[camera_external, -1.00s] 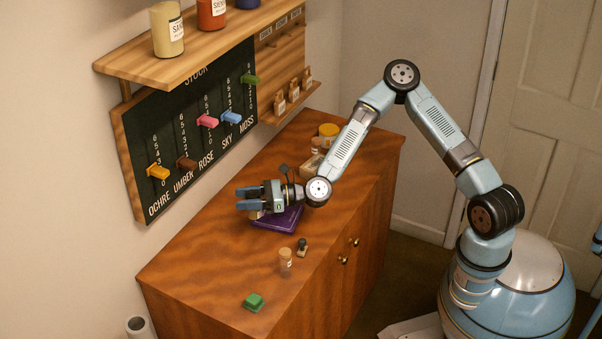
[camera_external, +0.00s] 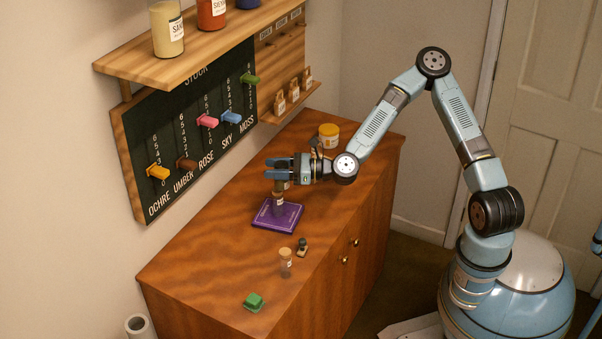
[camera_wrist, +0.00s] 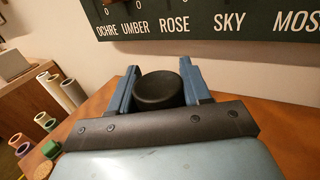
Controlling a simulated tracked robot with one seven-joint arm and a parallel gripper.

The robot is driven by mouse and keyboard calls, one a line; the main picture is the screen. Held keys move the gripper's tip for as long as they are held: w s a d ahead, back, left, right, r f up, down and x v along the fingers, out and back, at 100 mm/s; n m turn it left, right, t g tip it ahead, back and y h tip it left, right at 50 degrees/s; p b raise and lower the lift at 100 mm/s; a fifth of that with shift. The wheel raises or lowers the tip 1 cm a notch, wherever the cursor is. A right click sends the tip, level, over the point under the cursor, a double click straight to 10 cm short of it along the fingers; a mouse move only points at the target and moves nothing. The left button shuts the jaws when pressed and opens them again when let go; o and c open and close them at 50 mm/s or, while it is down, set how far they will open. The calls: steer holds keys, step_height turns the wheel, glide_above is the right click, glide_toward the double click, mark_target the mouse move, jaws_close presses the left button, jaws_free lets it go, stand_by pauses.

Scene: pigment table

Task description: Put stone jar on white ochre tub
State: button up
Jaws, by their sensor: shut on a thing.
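The stone jar (camera_external: 279,201), brownish with a dark round top, is between the fingers of my gripper (camera_external: 272,169). My gripper is shut on it, and the jar hangs upright below the fingers in the outside view. In the wrist view its black top (camera_wrist: 159,91) sits between the two blue fingers. The jar's lower end overlaps the purple slab in the picture; I cannot tell whether they touch. A tub with a yellow lid and a pale label (camera_external: 329,136), probably the white ochre tub, stands behind my gripper at the back of the cabinet top.
The purple slab (camera_external: 265,222) lies flat mid-table. A corked glass jar (camera_external: 286,264), a small dark object (camera_external: 302,247) and a green block (camera_external: 254,302) stand nearer the front. A stock board (camera_external: 190,140) and shelf (camera_external: 200,55) line the wall. The left cabinet top is clear.

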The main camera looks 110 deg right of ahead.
steer(key=s+d+r+m+g+h, duration=0.35)
steer(key=s+d+h, duration=0.25)
steer(key=s+d, duration=0.95)
steer(key=s+d+r+m+g+h, duration=0.1)
steer(key=s+d+m+g+h, duration=0.3)
steer(key=s, duration=0.6)
steer(key=s+d+r+m+g, duration=0.1)
steer(key=s+d+m+g, duration=0.1)
steer(key=s+d, duration=0.6)
glide_above(325, 126)
steer(key=shift+n+t, duration=0.25)
step_height(325, 126, down, 13)
steer(key=shift+a+r, duration=0.1)
steer(key=o, duration=1.1)
